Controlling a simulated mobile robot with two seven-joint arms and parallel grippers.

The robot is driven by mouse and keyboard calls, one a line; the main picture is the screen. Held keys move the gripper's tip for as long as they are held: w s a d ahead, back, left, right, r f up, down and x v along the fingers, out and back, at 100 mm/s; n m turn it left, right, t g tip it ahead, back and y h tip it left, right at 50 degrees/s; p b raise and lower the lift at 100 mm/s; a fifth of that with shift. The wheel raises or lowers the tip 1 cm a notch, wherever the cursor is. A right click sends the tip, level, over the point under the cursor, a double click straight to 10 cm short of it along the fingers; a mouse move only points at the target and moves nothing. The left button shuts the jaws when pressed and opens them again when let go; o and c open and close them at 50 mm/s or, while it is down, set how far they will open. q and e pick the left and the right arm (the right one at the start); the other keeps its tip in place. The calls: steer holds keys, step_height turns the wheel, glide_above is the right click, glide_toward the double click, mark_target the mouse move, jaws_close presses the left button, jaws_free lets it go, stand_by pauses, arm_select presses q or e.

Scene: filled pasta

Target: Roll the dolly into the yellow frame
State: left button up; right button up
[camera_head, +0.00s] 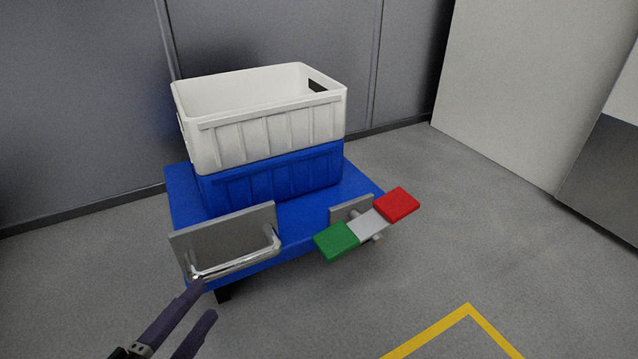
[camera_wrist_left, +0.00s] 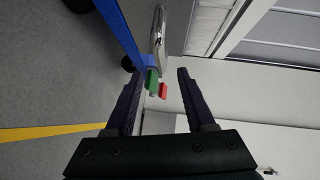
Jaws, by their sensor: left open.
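The blue dolly (camera_head: 300,232) stands on the grey floor, carrying a white crate (camera_head: 265,135) stacked on a blue crate (camera_head: 270,180). A silver bar handle (camera_head: 240,262) sits on a grey plate at its near left. A green, white and red pedal (camera_head: 366,226) sticks out at its near right. My left gripper (camera_head: 206,300) is open and empty, its upper fingertip overlapping the handle's left end; touching is unclear. In the left wrist view, the handle (camera_wrist_left: 159,32) lies beyond the open fingers (camera_wrist_left: 157,78). Part of the yellow frame (camera_head: 467,308) shows as a floor corner. My right gripper is out of view.
A grey wall (camera_head: 80,100) runs close behind the dolly. A pale cabinet-like block (camera_head: 535,85) stands at the back right. The floor (camera_head: 450,220) between the dolly, the yellow corner and the block is clear.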

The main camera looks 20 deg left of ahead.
mark_target(229, 271)
arm_select(q)
steer(key=w+b, duration=0.1)
steer(key=w, duration=0.2)
steer(key=w+f+b, duration=0.1)
steer(key=w+b, duration=0.1)
steer(key=w, duration=0.1)
steer(key=w+b, duration=0.1)
steer(key=w, duration=0.1)
steer(key=shift+w+a+f+b, duration=0.3)
steer(key=shift+w+a, duration=0.05)
steer(key=shift+w, duration=0.4)
steer(key=shift+r, duration=0.1)
steer(key=shift+c, duration=0.2)
jaws_close()
stand_by(0.3)
